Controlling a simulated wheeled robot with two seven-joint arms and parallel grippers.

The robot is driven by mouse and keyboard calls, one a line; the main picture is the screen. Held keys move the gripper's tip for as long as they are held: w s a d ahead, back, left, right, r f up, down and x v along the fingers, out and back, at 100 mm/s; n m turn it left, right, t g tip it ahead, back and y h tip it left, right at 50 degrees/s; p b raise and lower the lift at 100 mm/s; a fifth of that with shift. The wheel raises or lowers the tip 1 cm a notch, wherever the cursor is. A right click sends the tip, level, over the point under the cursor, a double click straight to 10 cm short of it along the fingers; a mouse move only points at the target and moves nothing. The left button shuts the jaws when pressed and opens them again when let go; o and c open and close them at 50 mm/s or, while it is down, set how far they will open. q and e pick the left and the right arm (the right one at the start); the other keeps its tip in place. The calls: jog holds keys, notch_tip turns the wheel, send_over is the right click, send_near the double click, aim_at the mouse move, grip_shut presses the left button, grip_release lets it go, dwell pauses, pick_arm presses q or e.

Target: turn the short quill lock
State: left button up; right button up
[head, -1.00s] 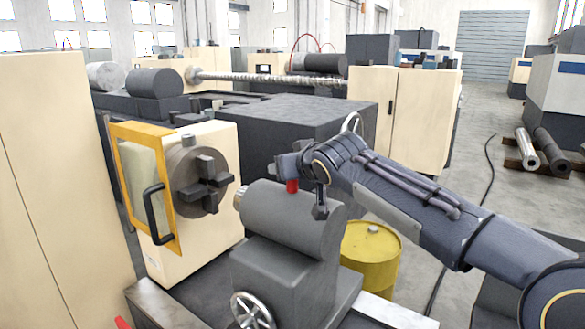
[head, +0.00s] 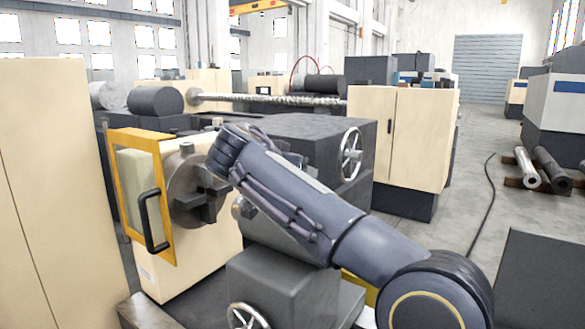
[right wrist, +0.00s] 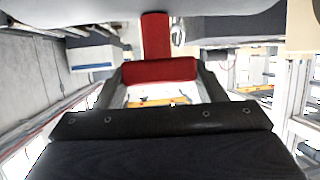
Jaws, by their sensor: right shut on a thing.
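The short quill lock, a red lever with a wide red crosspiece (right wrist: 160,71) and a narrower red stem, shows in the right wrist view. My right gripper (right wrist: 157,82) is shut on the crosspiece, one dark finger at each end. In the head view my right arm reaches across the grey tailstock (head: 285,282) and hides the lock and the gripper's fingers. The tailstock's front handwheel (head: 246,317) shows below. My left gripper is in neither view.
The chuck (head: 190,190) and the yellow-framed guard door (head: 167,200) stand close to the left of my right wrist. A dark machine block with a handwheel (head: 350,154) is behind.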

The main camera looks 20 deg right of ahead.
jog(key=shift+a+m+g+h+p, duration=0.1)
jog(key=shift+m+g+h+p, duration=0.25)
jog(key=shift+m+g, duration=0.35)
jog(key=shift+f, duration=0.15)
jog(key=o, duration=1)
jog(key=v, duration=0.7)
jog(key=shift+a, duration=0.4)
